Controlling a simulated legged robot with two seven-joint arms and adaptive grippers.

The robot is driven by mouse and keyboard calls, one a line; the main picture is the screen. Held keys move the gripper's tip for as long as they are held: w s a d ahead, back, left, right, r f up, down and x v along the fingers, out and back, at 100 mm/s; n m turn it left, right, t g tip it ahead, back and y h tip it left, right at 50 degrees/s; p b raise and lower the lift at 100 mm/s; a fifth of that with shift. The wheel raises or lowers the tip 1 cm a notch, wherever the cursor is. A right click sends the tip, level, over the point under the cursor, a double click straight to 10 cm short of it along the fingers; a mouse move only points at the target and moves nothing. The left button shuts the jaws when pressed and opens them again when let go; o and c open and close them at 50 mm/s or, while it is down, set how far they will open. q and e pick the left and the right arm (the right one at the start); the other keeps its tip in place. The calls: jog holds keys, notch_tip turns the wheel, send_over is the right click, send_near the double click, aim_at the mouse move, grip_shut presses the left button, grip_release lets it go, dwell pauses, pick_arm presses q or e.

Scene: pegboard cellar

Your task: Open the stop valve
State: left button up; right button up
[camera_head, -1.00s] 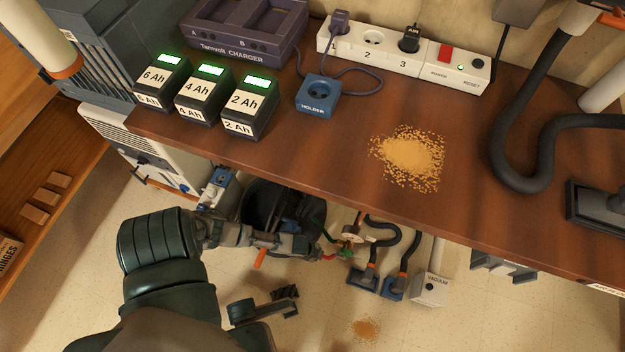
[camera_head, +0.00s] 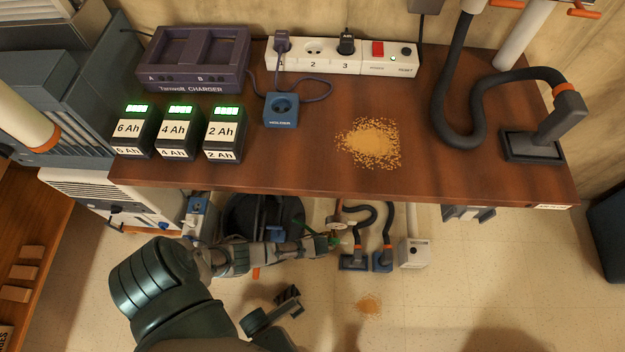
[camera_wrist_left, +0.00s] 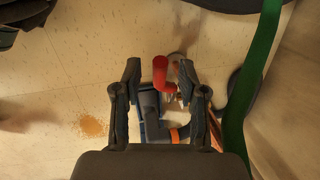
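The stop valve's red lever handle (camera_wrist_left: 161,72) shows in the left wrist view, just ahead of my left gripper (camera_wrist_left: 159,68). The gripper's two dark fingers are apart, one on each side of the handle in the picture. I see no clear contact. A metal and copper-coloured part by the handle is partly hidden by the right-hand finger. In the head view my left gripper (camera_head: 326,243) reaches under the workbench, by the hanging hoses. The handle is too small and covered there to make out well.
The workbench (camera_head: 475,165) is above the reaching arm. A green strap (camera_wrist_left: 252,85) hangs close on the right in the wrist view. Open floor lies in front.

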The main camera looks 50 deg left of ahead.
pick_arm(q)
jog(key=shift+r, duration=0.2)
jog(key=v, duration=1.1)
jog(key=shift+r, duration=0.25)
